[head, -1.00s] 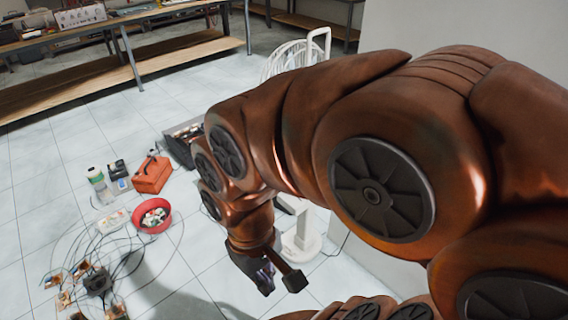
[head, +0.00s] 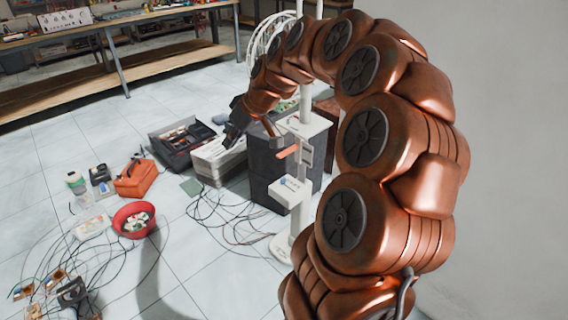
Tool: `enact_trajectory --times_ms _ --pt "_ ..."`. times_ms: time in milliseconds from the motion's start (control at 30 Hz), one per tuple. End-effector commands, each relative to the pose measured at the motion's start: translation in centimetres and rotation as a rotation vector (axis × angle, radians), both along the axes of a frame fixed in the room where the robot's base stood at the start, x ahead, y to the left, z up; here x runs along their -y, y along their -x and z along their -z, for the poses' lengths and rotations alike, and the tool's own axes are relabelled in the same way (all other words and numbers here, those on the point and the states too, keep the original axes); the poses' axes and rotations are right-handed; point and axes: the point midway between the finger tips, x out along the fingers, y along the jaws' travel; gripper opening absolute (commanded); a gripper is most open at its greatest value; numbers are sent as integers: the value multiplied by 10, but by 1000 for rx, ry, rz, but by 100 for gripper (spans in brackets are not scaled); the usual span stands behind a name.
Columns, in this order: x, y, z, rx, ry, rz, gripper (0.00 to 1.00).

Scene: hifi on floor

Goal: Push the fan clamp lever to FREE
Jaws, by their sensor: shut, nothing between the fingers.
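The white stand fan stands right of centre, with its wire cage (head: 262,38) partly behind my arm and its pole (head: 305,101) upright. A white clamp block (head: 306,126) sits on the pole. The orange-red clamp lever (head: 287,152) sticks out from it to the left, roughly level. No FREE mark is readable.
A white control box (head: 291,191) is lower on the pole, above the fan's base (head: 283,247). A toolbox (head: 183,140), red bowl (head: 134,218), orange case (head: 136,178) and loose cables lie left. A wall closes off the right.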

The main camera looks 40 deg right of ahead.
Motion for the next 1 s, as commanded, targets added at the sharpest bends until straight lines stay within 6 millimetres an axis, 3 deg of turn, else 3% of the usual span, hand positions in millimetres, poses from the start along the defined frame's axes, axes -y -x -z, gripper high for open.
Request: enact_trajectory --times_ms 33,200,300,400,567,1000 --pt "37 -7 21 41 6 39 0" --pt "146 -10 52 151 64 138 0" --pt "196 -3 64 194 104 190 0" --pt "228 6 74 212 129 223 0" --pt "247 12 78 223 148 243 0" --pt "246 7 82 223 147 240 0"
